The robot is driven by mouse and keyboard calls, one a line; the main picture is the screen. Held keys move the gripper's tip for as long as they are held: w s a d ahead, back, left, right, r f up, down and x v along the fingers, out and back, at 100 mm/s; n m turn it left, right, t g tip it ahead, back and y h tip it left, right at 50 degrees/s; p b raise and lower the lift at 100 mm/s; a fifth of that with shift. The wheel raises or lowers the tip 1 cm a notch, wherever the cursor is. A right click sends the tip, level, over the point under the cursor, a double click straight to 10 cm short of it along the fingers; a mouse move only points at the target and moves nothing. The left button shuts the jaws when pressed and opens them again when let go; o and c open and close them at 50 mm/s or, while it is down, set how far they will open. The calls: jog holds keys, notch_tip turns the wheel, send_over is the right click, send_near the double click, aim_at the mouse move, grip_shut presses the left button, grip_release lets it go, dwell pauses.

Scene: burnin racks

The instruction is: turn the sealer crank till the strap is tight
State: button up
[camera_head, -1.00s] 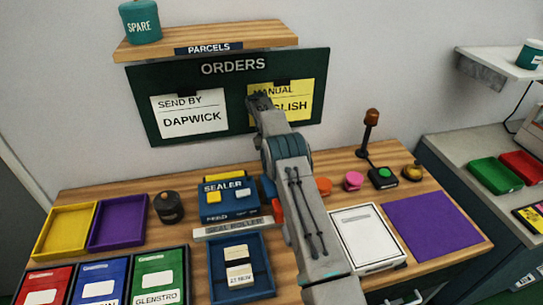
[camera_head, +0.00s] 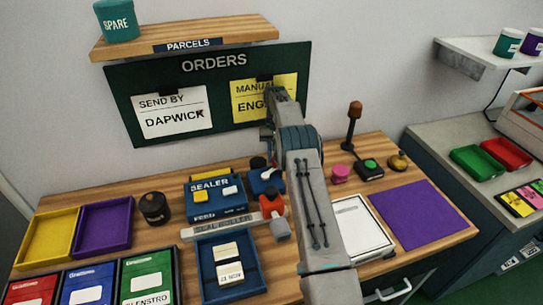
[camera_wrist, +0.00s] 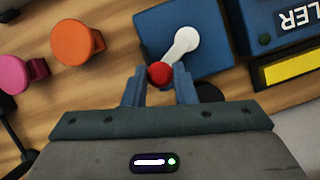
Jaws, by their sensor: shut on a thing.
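The blue sealer (camera_head: 214,210) stands on the wooden bench, and a blue crank box (camera_head: 262,184) sits at its right side. In the wrist view, the crank's white arm (camera_wrist: 186,41) runs from its hub on the blue box to a red knob (camera_wrist: 160,73). My gripper (camera_wrist: 160,86) is shut on the red knob, one blue finger on each side. In the head view, my arm hides my gripper and the red knob; part of the white crank arm shows. I cannot make out a strap or how tight it is.
A seal roller bar (camera_head: 203,231) with a red-and-grey handle (camera_head: 274,212) lies in front of the sealer. A dark round item (camera_wrist: 208,92) is close beside my right-hand finger. An orange knob (camera_wrist: 77,40) and a pink knob (camera_wrist: 22,73) stand to the left in the wrist view.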

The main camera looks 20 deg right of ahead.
jog(key=shift+s+d+m+y+b, duration=0.2)
jog(key=shift+s+m+y+b, duration=0.25)
jog(key=shift+m, duration=0.55)
jog(key=shift+s+d+m+y+b, duration=0.3)
jog(key=shift+s+m, duration=0.2)
jog(key=shift+m, duration=0.5)
jog(key=shift+a+t, duration=0.1)
jog(key=shift+t, duration=0.2)
jog(key=o, duration=1)
jog(key=shift+r, duration=0.15)
